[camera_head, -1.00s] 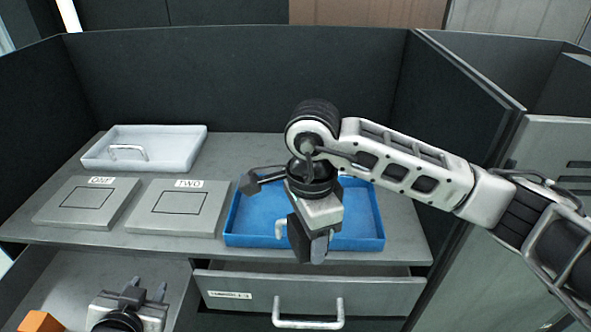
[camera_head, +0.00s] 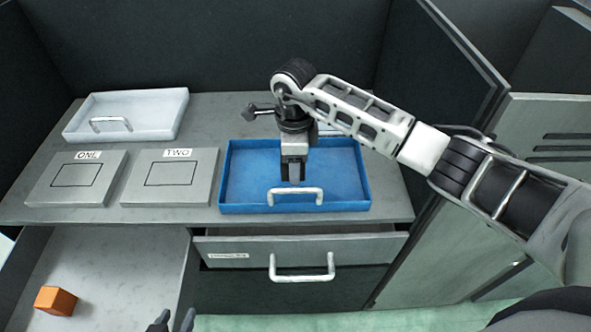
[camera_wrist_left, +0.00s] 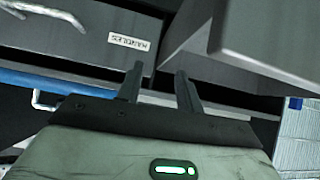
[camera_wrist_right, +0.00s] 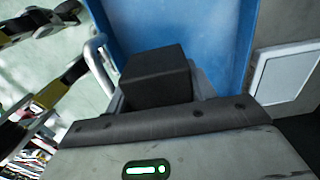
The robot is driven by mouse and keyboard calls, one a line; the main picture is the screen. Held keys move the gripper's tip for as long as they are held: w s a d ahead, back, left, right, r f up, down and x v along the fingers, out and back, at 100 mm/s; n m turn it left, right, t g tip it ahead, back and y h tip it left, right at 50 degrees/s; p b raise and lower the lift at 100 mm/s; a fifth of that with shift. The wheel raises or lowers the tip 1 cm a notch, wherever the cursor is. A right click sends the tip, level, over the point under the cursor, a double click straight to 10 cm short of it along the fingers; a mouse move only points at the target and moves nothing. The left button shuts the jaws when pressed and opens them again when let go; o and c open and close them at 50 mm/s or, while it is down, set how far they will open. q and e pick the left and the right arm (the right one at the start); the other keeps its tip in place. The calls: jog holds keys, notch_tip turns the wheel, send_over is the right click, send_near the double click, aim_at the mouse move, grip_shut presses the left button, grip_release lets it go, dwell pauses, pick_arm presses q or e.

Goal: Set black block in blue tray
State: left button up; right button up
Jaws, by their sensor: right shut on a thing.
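The blue tray (camera_head: 345,190) lies on the grey worktop, with a metal handle at its front. My right gripper (camera_head: 294,178) points down over the tray and is shut on the black block. In the right wrist view the black block (camera_wrist_right: 157,77) sits between the fingers, with the blue tray (camera_wrist_right: 225,40) behind it. In the head view the fingers mostly hide the block, and I cannot tell whether it touches the tray floor. My left gripper (camera_head: 172,322) is open and empty at the bottom edge; its parted fingers show in the left wrist view (camera_wrist_left: 160,85).
A white tray (camera_head: 150,105) stands at the back left. Two grey plates, marked ONE (camera_head: 78,178) and TWO (camera_head: 170,178), lie left of the blue tray. An orange cube (camera_head: 55,300) is in the lower left drawer. A labelled drawer (camera_head: 300,250) is below the tray.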

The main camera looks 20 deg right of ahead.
jog(key=shift+w+d+f+b, duration=0.15)
jog(key=shift+w+f+b, duration=0.3)
jog(key=shift+f, duration=0.35)
jog(key=shift+w+d+f+b, duration=0.15)
jog(key=shift+w+f+b, duration=0.05)
jog(key=shift+w+b, duration=0.15)
notch_tip(320, 180, down, 4)
jog(key=b, duration=0.2)
jog(key=shift+w+d+r+b, duration=0.1)
jog(key=shift+w+r+b, duration=0.05)
jog(key=shift+r+b, duration=0.15)
jog(key=shift+f, duration=0.2)
jog(key=shift+r, duration=0.15)
jog(key=shift+f, duration=0.2)
jog(key=o, duration=1.1)
pick_arm(q)
jog(key=shift+d+f, duration=0.25)
jog(key=shift+f, duration=0.35)
jog(key=shift+d+f, duration=0.2)
jog(key=shift+f, duration=0.4)
jog(key=shift+w+r, duration=0.1)
pick_arm(e)
jog(key=shift+r, duration=0.1)
